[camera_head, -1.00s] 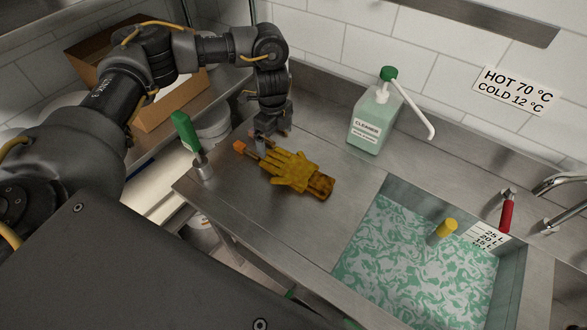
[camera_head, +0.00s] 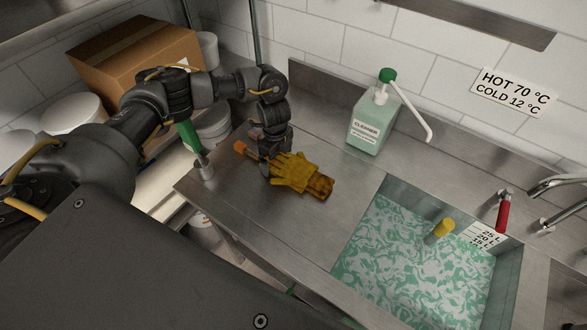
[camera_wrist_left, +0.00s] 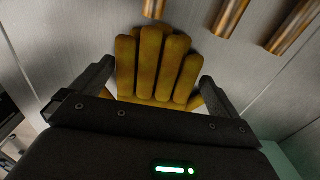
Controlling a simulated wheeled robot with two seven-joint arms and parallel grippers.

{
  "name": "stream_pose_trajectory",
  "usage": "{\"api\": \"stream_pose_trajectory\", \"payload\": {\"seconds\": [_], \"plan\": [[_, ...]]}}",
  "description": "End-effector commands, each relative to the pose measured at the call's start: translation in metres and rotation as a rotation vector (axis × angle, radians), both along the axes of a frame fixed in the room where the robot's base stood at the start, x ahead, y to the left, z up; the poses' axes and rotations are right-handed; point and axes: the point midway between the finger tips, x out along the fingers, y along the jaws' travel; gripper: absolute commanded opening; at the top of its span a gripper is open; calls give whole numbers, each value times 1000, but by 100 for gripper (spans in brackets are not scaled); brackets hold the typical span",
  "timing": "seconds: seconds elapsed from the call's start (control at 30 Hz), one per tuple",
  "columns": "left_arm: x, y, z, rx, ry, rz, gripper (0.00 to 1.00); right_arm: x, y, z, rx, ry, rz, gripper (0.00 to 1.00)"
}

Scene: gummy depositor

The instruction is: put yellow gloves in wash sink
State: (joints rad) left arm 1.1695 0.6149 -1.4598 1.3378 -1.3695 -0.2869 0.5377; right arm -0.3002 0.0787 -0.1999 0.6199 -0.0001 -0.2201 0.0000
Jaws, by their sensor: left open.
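The yellow gloves (camera_head: 296,173) lie on the steel counter left of the sink, with brownish cuffs toward the lower right. In the left wrist view the glove fingers (camera_wrist_left: 158,66) show between my two fingers. My left gripper (camera_head: 268,165) is open and low at the left end of the gloves, its fingers on either side of them. I cannot tell whether it touches them. The wash sink (camera_head: 348,252) is at the right, filled with green-white foamy liquid. A yellow cylinder (camera_head: 441,230) stands up in it. My right gripper is not in view.
A cleaner bottle (camera_head: 368,128) with a green pump stands at the back of the counter. A green-handled tool (camera_head: 187,133) stands in a holder at the left edge. The counter between gloves and sink is clear.

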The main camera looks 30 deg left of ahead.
Motion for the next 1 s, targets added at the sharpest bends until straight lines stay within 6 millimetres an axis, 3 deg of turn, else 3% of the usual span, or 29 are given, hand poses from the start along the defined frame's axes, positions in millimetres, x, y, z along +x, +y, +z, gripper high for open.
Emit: {"api": "stream_pose_trajectory", "payload": {"seconds": [0.13,0.4,0.47,0.83,1.0], "plan": [[0,0,0,0,0,0,100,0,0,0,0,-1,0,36],[0,0,0,0,0,0,66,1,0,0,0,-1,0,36],[0,0,0,0,0,0,62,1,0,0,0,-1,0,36],[1,0,9,-2,-2,-1,61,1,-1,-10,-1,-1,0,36],[-1,-3,38,-2,-6,-6,61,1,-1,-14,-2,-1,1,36]]}}
